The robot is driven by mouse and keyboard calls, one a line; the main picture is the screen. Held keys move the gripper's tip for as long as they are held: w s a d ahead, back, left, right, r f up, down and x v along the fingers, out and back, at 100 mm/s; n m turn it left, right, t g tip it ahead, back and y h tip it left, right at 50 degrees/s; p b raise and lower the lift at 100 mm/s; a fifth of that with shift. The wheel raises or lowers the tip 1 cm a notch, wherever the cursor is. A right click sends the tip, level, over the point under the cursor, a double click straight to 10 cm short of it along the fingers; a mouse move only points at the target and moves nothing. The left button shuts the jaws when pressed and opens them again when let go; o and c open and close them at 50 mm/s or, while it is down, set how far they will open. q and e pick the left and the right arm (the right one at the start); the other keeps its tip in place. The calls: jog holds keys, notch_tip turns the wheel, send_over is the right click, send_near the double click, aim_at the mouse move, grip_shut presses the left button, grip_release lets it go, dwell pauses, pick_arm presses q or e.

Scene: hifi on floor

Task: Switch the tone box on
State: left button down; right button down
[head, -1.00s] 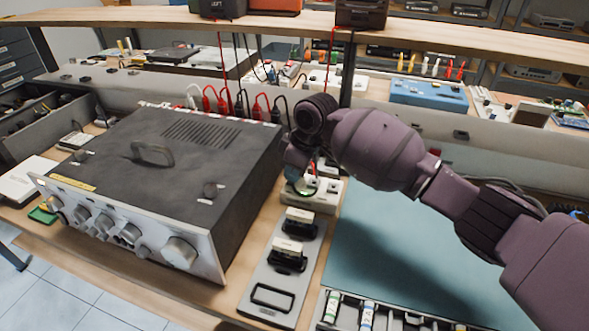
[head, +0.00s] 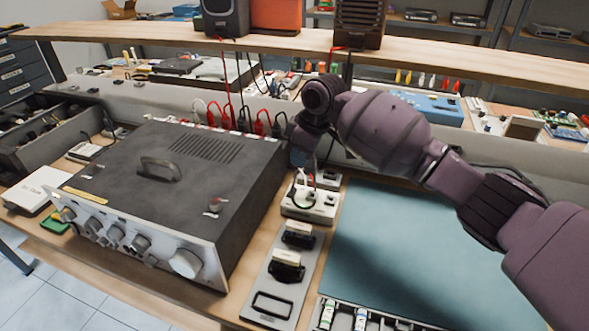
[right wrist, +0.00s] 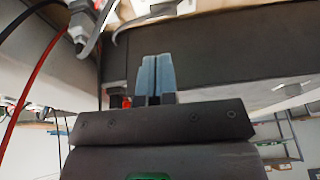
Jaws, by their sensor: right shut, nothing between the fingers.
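A small beige box (head: 310,204) with dark knobs and a cable on top stands on the bench, right of the big amplifier. It may be the tone box; its labels are too small to read. My right gripper (head: 299,157) hangs above and behind it, apart from it, with bluish fingertips. The right wrist view shows the two fingers (right wrist: 157,78) pressed together, empty, in front of a dark flat surface. I cannot tell the state of any switch on the box. My left gripper is not in view.
The large grey amplifier (head: 150,190) fills the left, with red and black plugs behind it. A grey plate (head: 272,306) with black parts lies in front of the beige box. A clear teal mat (head: 410,250) lies right. A wooden shelf (head: 450,66) spans above.

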jog(key=shift+w+p+v, duration=0.1)
jog(key=shift+w+v, duration=0.05)
jog(key=shift+v, duration=0.8)
jog(key=shift+w+p+v, duration=0.15)
jog(key=shift+w+v, duration=0.05)
jog(key=shift+v, duration=0.8)
jog(key=shift+w+p+v, duration=0.1)
jog(key=shift+w+v, duration=0.05)
jog(key=shift+v, duration=0.8)
jog(key=shift+d, duration=0.2)
